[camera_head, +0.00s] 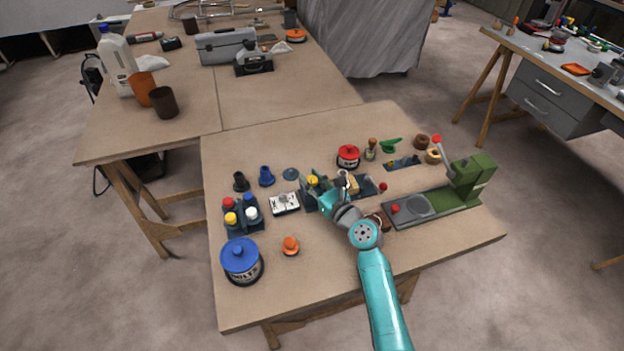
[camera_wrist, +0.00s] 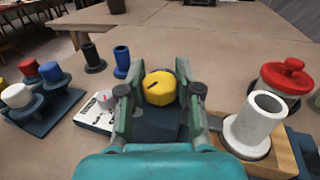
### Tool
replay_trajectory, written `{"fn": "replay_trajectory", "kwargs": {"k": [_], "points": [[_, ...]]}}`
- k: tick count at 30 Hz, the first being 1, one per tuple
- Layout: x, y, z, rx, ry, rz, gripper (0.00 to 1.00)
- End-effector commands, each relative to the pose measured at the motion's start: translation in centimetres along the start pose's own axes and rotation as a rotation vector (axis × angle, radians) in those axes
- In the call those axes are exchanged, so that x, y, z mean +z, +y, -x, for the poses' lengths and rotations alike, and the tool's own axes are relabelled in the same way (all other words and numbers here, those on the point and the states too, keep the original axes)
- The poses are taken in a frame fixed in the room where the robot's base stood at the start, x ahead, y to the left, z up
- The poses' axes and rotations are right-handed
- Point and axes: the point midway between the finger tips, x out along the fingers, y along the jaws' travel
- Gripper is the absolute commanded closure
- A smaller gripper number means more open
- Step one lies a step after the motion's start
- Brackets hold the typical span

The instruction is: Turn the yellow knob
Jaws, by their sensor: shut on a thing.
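The yellow knob (camera_wrist: 159,88) shows in the wrist view as a faceted cap with a dark slot mark on its top. It sits on a dark block (camera_wrist: 158,128). My gripper (camera_wrist: 160,92) has one finger on each side of the knob and is shut on it. In the head view, the knob (camera_head: 312,181) shows as a small yellow spot beside my gripper (camera_head: 318,190) near the middle of the near table. My fingers hide part of the block under the knob.
A white panel with a small red-marked dial (camera_wrist: 104,101) is just left of my gripper. A grey-white cylinder (camera_wrist: 255,122) in a wooden tray stands close on the right. A red-lidded pot (camera_head: 348,156) is behind. A green press (camera_head: 470,180) stands right.

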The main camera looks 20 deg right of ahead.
Motion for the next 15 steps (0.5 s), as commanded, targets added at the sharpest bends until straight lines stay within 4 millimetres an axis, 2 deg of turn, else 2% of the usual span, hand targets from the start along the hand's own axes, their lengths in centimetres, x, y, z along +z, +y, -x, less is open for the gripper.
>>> {"fn": "replay_trajectory", "kwargs": {"k": [15], "points": [[-0.02,-0.20,-0.12,0.320,0.001,0.001,1.00]]}}
